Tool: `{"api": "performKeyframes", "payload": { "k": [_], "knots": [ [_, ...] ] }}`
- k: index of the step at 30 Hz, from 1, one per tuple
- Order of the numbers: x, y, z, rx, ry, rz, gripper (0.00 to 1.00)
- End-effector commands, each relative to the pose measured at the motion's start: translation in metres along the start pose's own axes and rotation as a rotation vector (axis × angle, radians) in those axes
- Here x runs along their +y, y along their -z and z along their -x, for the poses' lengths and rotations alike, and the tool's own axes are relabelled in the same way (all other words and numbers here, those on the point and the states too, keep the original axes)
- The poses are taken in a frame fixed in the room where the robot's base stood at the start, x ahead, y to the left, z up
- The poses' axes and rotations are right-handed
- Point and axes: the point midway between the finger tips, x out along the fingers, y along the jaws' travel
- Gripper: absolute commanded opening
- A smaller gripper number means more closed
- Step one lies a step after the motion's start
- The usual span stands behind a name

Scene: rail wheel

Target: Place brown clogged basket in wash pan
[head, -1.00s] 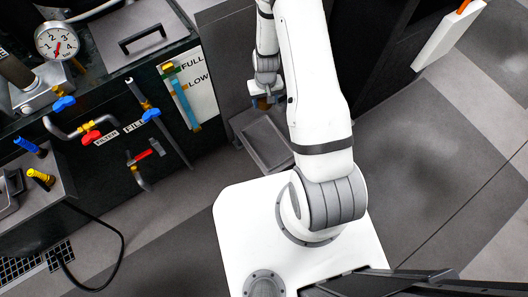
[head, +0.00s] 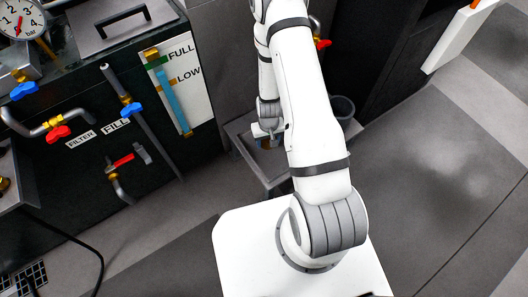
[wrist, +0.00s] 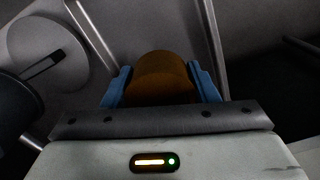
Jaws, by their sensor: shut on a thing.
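My gripper (wrist: 162,84) is shut on the brown clogged basket (wrist: 163,74). Its blue fingertips press the basket from both sides in the wrist view. In the head view my gripper (head: 268,136) points down beyond my white arm, and the basket is mostly hidden there. A grey open pan (head: 236,128), which looks like the wash pan, is below and around the gripper in the head view. My arm covers part of it. I cannot tell how high the basket is above the pan.
A dark panel on the left carries a blue-handled valve (head: 24,90), a red-handled valve (head: 58,133) and a FULL/LOW level gauge (head: 178,90). A dark round bin (head: 343,106) stands right of my arm. The floor at the right is clear.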

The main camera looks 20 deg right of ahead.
Motion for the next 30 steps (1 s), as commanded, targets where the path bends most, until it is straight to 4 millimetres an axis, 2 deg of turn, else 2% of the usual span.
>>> {"api": "performKeyframes", "payload": {
  "k": [1,6,14,27,28,30],
  "knots": [
    [0.0,0.0,-0.01,0.001,0.0,0.0,0.26],
    [0.0,0.0,-0.015,0.001,0.0,0.0,0.26],
    [-0.001,0.0,-0.046,0.001,0.0,0.0,0.26],
    [-0.001,0.0,-0.05,0.001,0.0,0.001,0.26],
    [-0.001,0.0,-0.05,0.0,0.0,0.001,0.54],
    [-0.001,0.0,-0.049,0.0,0.0,0.001,0.6]
  ]
}}
